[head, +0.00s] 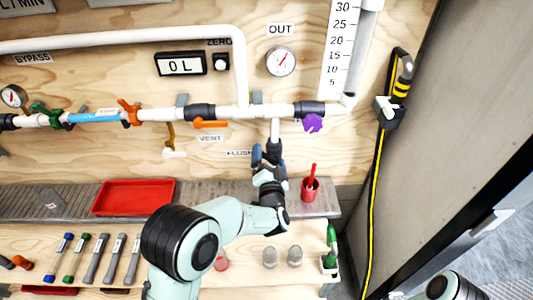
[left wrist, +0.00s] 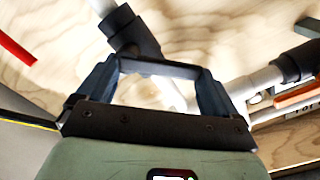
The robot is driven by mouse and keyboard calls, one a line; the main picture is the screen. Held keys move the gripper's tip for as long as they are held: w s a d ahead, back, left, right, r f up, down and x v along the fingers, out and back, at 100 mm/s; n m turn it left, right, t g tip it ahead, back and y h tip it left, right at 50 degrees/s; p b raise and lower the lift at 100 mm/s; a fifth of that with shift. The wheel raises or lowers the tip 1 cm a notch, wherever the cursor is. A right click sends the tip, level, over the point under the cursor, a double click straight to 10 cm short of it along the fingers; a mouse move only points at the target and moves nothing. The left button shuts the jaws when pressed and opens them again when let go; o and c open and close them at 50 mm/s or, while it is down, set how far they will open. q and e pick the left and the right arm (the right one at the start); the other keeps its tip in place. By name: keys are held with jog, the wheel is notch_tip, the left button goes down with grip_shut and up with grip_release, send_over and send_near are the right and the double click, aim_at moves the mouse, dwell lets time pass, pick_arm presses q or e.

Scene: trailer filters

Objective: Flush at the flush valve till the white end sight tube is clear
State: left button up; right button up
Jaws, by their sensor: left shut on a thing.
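The flush valve (head: 275,145) hangs below the white pipe under the OUT gauge, beside the FLUSH label (head: 239,153). My left gripper (head: 268,160) is up against it and largely hides it. In the left wrist view my left gripper (left wrist: 160,72) is shut on a dark bar across its fingertips, which looks like the valve's handle. A black pipe joint (left wrist: 131,33) shows just beyond. A vertical tube (head: 359,55) stands beside the numbered scale (head: 340,45); a blue length of pipe (head: 95,117) lies further left. I cannot tell which is the white end sight tube. My right gripper is out of view.
A red cup (head: 310,190) stands right of my left gripper. A red tray (head: 133,183) lies on the ledge at left. The display (head: 180,64) reads 0 L. A yellow-black hose (head: 377,190) hangs at right.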

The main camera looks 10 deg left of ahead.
pick_arm(q)
jog(key=m+p, duration=0.1)
jog(key=m, duration=0.1)
jog(key=d+m+p, duration=0.1)
jog(key=p, duration=0.1)
jog(key=shift+w+d+r+m, duration=0.1)
jog(key=shift+w+r+m, duration=0.1)
jog(key=shift+r+m, duration=0.2)
jog(key=shift+w+d+m+p, duration=0.1)
jog(key=shift+d+m+p, duration=0.15)
jog(key=shift+m+p, duration=0.5)
jog(key=shift+w+d+m+p, duration=0.15)
jog(key=shift+m+p, duration=0.25)
jog(key=shift+m, duration=0.55)
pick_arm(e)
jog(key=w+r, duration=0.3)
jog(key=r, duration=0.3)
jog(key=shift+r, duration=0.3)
pick_arm(q)
jog(key=shift+s+f, duration=0.1)
jog(key=shift+s, duration=0.05)
jog(key=o, duration=1.1)
jog(key=shift+o, duration=0.2)
jog(key=shift+d, duration=0.1)
jog(key=shift+s, duration=0.1)
